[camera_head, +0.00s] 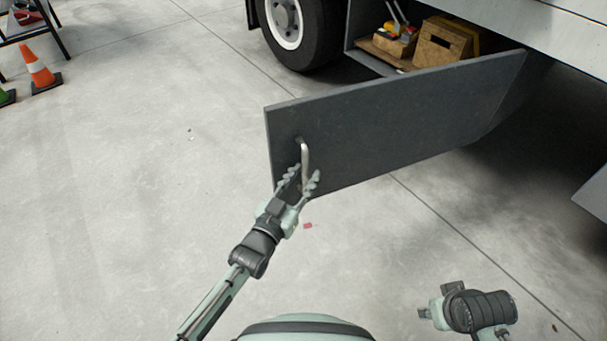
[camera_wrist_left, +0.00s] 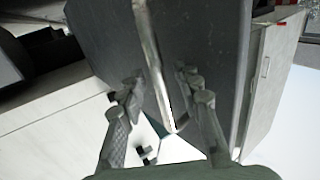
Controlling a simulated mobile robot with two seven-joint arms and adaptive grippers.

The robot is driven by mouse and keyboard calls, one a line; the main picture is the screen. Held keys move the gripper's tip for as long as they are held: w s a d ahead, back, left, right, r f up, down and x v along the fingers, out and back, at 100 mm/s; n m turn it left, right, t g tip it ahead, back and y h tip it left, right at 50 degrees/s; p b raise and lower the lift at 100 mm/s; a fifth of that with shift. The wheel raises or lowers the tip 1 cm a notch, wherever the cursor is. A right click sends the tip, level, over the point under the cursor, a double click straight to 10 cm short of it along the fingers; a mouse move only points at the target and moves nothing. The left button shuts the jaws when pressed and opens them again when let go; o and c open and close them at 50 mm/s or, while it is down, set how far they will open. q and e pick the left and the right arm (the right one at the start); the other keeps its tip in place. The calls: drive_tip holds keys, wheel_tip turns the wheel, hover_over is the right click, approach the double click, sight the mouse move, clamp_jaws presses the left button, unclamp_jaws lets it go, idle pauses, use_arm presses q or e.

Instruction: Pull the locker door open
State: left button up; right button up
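The dark grey locker door (camera_head: 400,120) stands swung out from the truck's side, with the locker (camera_head: 365,35) showing behind it. A metal bar handle (camera_head: 305,160) is on the door's near face, towards its left end. My left gripper (camera_head: 303,178) is at the handle's lower part. In the left wrist view, the handle (camera_wrist_left: 152,60) lies between its two spread fingers (camera_wrist_left: 165,92), with gaps on both sides; the door (camera_wrist_left: 200,30) is just beyond. My right gripper (camera_head: 436,307) is at the lower right, away from the door; its fingers are unclear.
Inside the locker are a wooden box (camera_head: 440,45) and tools (camera_head: 398,32). A truck wheel (camera_head: 287,22) is left of the locker. An orange cone (camera_head: 38,68) stands at the far left. The concrete floor (camera_head: 130,180) left of the door is clear.

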use_arm(q)
drive_tip(key=v, duration=0.6)
drive_tip(key=shift+s+a, duration=0.25)
drive_tip(key=shift+s, duration=0.1)
